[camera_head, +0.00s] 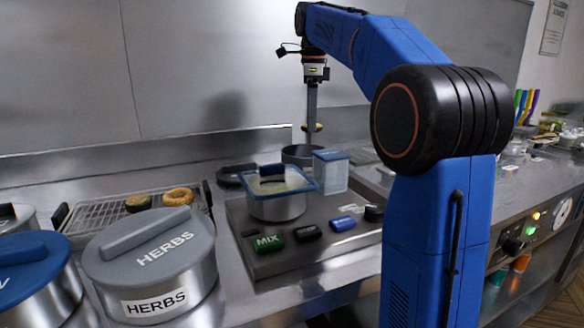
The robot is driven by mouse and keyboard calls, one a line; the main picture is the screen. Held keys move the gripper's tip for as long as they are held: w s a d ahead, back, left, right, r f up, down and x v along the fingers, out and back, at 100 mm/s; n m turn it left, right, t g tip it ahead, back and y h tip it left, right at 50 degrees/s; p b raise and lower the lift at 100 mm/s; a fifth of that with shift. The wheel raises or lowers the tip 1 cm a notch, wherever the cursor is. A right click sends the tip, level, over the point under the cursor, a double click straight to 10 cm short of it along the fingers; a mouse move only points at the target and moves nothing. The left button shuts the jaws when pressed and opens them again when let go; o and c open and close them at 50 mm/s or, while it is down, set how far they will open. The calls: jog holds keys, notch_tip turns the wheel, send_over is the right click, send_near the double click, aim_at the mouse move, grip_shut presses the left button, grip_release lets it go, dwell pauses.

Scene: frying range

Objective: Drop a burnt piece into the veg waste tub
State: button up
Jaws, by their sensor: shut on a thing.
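My gripper (312,118) points straight down near the back wall. It is shut on a small round brown piece (318,127); how burnt it is cannot be told at this size. The piece hangs in the air above a dark grey round container (299,155), apart from it. A clear tub with a blue rim (330,174) stands just right of and in front of that container. No veg waste label is readable, so I cannot tell which one is the veg waste tub. Two more ring pieces, one dark (138,203) and one golden (178,197), lie on a wire rack (105,214).
A glass-lidded pot (277,207) stands on a dark board (262,261) with several small labelled blocks, including a green MIX one (268,243). A large lidded HERBS pot (150,265) stands front left. A dark rounded thing (232,177) lies behind the glass-lidded pot.

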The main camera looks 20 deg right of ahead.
notch_tip(320, 180, down, 3)
jog(key=shift+a+f, duration=0.15)
jog(key=shift+f, duration=1.2)
jog(key=o, duration=0.9)
notch_tip(320, 180, up, 12)
